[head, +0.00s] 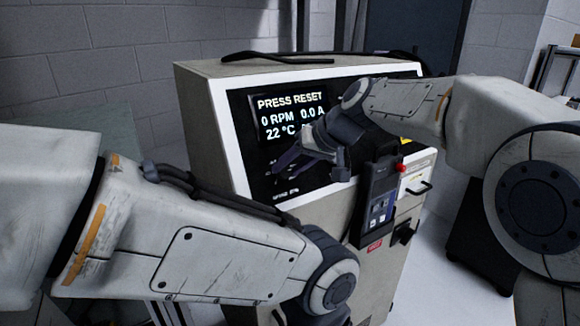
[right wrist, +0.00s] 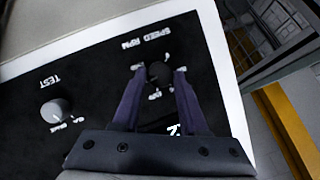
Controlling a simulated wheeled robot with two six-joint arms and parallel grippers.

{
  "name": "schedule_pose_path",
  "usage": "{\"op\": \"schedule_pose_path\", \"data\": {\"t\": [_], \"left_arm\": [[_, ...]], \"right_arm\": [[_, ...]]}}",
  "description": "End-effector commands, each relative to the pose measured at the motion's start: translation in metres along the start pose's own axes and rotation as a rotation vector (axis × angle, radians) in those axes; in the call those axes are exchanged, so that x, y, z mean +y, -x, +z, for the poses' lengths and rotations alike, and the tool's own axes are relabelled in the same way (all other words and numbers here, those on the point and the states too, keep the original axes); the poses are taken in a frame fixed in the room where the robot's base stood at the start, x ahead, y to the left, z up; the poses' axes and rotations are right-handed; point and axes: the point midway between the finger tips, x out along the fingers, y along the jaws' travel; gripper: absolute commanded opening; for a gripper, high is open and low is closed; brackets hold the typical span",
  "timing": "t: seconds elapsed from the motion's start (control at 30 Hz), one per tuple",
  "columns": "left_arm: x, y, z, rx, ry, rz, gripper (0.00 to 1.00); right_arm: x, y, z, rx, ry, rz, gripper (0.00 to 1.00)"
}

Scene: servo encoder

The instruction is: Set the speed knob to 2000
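The speed knob (right wrist: 157,74), small and dark, is under the "SPEED RPM" lettering on a black panel (right wrist: 105,60) in the right wrist view. My right gripper (right wrist: 159,72) has its two fingers spread at the panel, one on each side of the knob. A gap seems to show between the knob and the fingers; contact is unclear. The knob's setting is too small to read. In the head view my right gripper (head: 282,160) is in front of the panel below the display and hides the knob. My left arm is at lower left; its gripper is not seen.
The display (head: 290,118) reads "PRESS RESET", 0 RPM, 0.0 A, 22 °C. A grey TEST knob (right wrist: 56,110) is left of the speed knob in the wrist view. A dark handheld box (head: 376,200) and a red button (head: 402,168) are on the cabinet front.

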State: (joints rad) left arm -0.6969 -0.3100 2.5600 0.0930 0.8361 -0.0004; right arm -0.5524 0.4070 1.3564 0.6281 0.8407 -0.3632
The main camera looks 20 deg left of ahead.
Motion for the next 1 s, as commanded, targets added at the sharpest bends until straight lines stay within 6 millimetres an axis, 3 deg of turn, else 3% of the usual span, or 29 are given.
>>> {"op": "schedule_pose_path", "data": {"t": [0.03,0.07,0.47,0.8,1.0], "left_arm": [[0.0,0.0,0.0,0.0,0.0,0.0,0.0],[0.0,0.0,0.0,0.0,0.0,0.0,0.0],[0.0,-0.002,0.0,0.0,0.0,0.0,0.0],[-0.001,-0.011,0.001,0.0,0.0,0.0,0.0],[-0.001,-0.013,0.001,0.0,0.0,0.0,0.0]], "right_arm": [[0.0,-0.001,0.001,-0.003,0.0,-0.001,0.64],[0.0,-0.001,0.001,-0.003,0.0,0.0,0.7],[0.0,0.006,0.0,0.003,0.001,0.0,0.7],[0.001,0.069,0.0,0.004,0.001,0.001,0.7],[0.0,0.096,0.0,0.001,0.001,0.001,0.7]]}}
